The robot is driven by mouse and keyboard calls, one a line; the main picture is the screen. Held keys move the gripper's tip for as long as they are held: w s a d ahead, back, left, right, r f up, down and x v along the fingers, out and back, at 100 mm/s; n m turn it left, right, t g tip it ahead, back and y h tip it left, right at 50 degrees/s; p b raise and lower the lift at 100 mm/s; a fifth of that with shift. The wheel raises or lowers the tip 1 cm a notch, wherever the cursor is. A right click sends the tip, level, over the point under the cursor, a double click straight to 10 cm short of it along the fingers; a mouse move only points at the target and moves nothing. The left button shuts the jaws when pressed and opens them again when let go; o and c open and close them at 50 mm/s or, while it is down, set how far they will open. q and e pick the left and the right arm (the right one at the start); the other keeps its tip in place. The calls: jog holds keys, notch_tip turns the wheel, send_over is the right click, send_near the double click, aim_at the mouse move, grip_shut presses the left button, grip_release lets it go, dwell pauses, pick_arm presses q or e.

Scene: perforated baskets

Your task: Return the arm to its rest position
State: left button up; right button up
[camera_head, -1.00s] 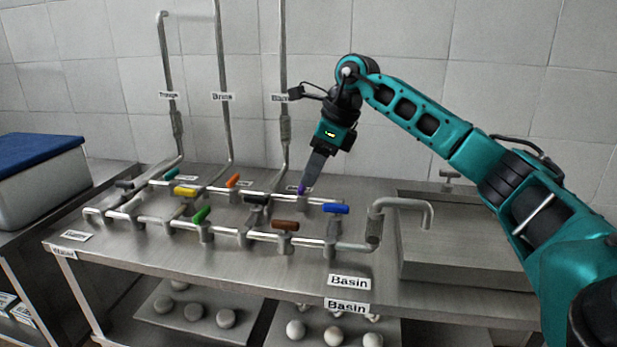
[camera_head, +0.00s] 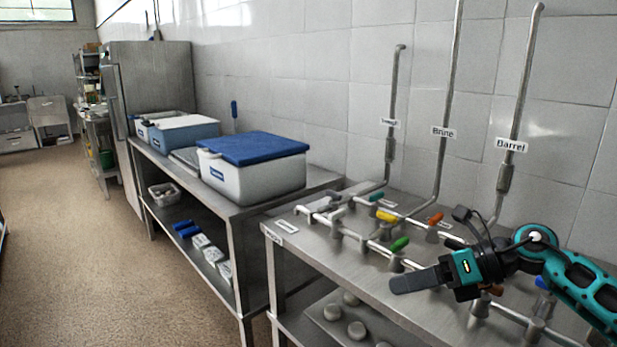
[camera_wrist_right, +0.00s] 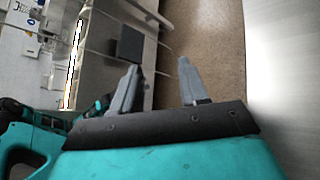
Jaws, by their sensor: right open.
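My right arm (camera_head: 585,290) is teal and black and comes in from the lower right in the head view. Its gripper (camera_head: 396,284) points left over the steel bench with the pipe rig. In the right wrist view the two grey fingers (camera_wrist_right: 158,82) stand apart with nothing between them. The gripper holds nothing and is clear of the valve handles. The green handle (camera_head: 399,244), yellow handle (camera_head: 387,216) and orange handle (camera_head: 435,218) show behind it. The arm hides part of the rig. My left gripper is in neither view.
The steel bench (camera_head: 330,268) carries upright pipes labelled Brine (camera_head: 443,132) and Barrel (camera_head: 511,145). To its left, another bench holds a white bin with a blue lid (camera_head: 253,168) and a blue bin (camera_head: 184,135). The floor (camera_head: 110,270) at the left is open.

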jog(key=s+a+f+m+t+y, duration=0.25)
jog(key=m+t, duration=0.25)
jog(key=m, duration=0.4)
jog(key=s+a+f+m+t+y, duration=0.1)
jog(key=a+f+m+t, duration=0.25)
jog(key=m+t, duration=0.4)
jog(key=s+d+f+m+g+h, duration=0.2)
jog(key=s+d+f+m+h, duration=0.1)
jog(key=s+f+m+h, duration=0.4)
jog(key=s+d+f+m+g+h, duration=0.2)
jog(key=s+f+m+h, duration=0.4)
jog(key=s+f+m, duration=0.4)
notch_tip(320, 180, down, 5)
jog(key=d+m, duration=0.1)
jog(key=m, duration=0.6)
jog(key=shift+r+g+h, duration=0.2)
jog(key=shift+g+h, duration=0.15)
